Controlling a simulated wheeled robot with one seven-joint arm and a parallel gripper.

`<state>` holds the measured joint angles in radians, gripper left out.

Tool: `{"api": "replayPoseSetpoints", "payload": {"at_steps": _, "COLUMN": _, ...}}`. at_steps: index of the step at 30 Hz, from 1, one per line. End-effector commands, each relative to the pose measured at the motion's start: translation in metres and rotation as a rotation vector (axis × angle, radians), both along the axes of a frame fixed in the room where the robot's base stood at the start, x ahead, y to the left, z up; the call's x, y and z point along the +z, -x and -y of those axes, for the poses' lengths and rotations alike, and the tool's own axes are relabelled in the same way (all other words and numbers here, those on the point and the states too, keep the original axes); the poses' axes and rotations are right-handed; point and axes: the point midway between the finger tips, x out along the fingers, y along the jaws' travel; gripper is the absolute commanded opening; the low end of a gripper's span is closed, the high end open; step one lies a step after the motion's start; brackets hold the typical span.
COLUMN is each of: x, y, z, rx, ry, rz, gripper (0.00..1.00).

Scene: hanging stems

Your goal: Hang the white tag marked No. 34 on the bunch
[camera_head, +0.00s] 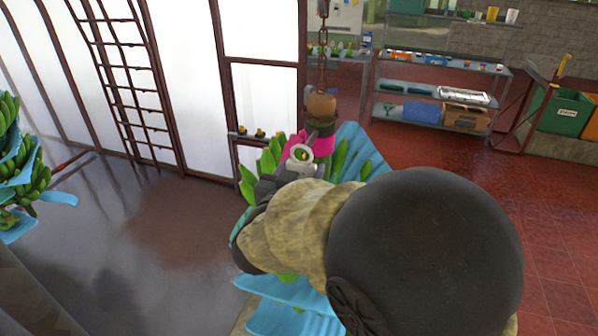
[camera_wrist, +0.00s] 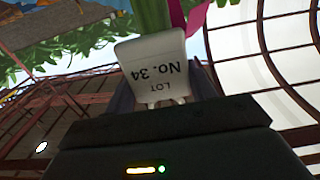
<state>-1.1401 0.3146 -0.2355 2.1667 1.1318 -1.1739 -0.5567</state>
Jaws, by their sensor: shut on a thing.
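The white tag (camera_wrist: 155,62) reads "LOT No. 34", upside down in the wrist view. My gripper (camera_wrist: 163,92) is shut on its lower end there. A green stem and a pink strip show right behind the tag. In the head view the bunch (camera_head: 340,158) of green bananas with blue sheets hangs from a chain (camera_head: 322,70) with a brown block. My arm covers much of the bunch. A pale ring-shaped piece (camera_head: 301,154) shows at my gripper, in front of a pink band (camera_head: 324,144). I cannot tell whether the tag touches the stem or is looped on it.
Another banana bunch (camera_head: 22,165) with blue sheets hangs at the far left. A metal shelf rack (camera_head: 432,98) with bins stands at the back right, beside a green bin (camera_head: 560,112). The floor between the bunches is clear.

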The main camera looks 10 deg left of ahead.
Motion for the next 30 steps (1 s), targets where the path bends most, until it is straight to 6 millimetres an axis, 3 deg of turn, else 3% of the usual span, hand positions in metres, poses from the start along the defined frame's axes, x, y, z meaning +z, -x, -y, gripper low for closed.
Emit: {"api": "replayPoseSetpoints", "payload": {"at_steps": 30, "x": -0.0007, "y": -0.0073, "z": 0.003, "rx": -0.003, "ry": -0.001, "rz": -0.001, "gripper": 0.26}}
